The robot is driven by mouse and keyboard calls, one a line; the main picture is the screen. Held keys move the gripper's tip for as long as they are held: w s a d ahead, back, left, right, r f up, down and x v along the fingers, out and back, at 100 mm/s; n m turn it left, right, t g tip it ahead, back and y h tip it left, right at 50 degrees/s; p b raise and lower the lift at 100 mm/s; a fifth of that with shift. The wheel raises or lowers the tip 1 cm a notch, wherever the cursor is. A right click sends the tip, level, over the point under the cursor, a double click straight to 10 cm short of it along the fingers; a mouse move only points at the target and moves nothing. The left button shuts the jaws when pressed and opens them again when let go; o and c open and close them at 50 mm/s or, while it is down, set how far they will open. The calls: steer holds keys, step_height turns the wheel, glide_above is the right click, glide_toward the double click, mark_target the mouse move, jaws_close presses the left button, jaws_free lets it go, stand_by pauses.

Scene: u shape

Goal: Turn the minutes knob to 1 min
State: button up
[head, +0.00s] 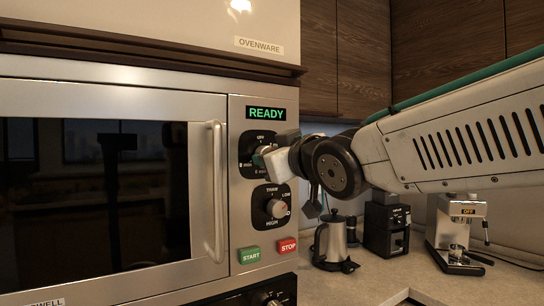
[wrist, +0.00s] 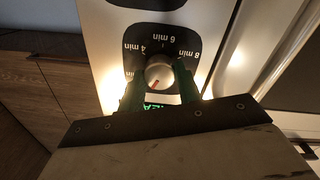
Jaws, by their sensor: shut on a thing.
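The minutes knob (wrist: 159,74) is a round grey knob on a black dial plate (head: 247,152). In the wrist view the dial is upside down, with "8 min", "6 min" and "4 min" readable. A short red mark on the knob points down and slightly left in that view, on the side away from "6 min". The lower dial labels are hidden by my gripper. My gripper (wrist: 160,90) is shut on the knob, one dark finger on each side. In the head view my gripper (head: 268,158) covers much of the knob, and "OFF" shows at the dial's top.
The microwave display (head: 266,113) reads READY. Below the dial are a power knob (head: 275,208), a green START button (head: 249,255) and a red STOP button (head: 287,247). The door handle (head: 215,190) stands left. A kettle (head: 334,243), grinder (head: 386,228) and coffee machine (head: 458,232) stand right.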

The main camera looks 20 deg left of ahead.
steer(key=shift+m, duration=0.5)
steer(key=o, duration=1)
steer(key=shift+s+d, duration=0.1)
steer(key=v, duration=0.7)
steer(key=shift+s+d, duration=0.2)
steer(key=shift+d, duration=0.05)
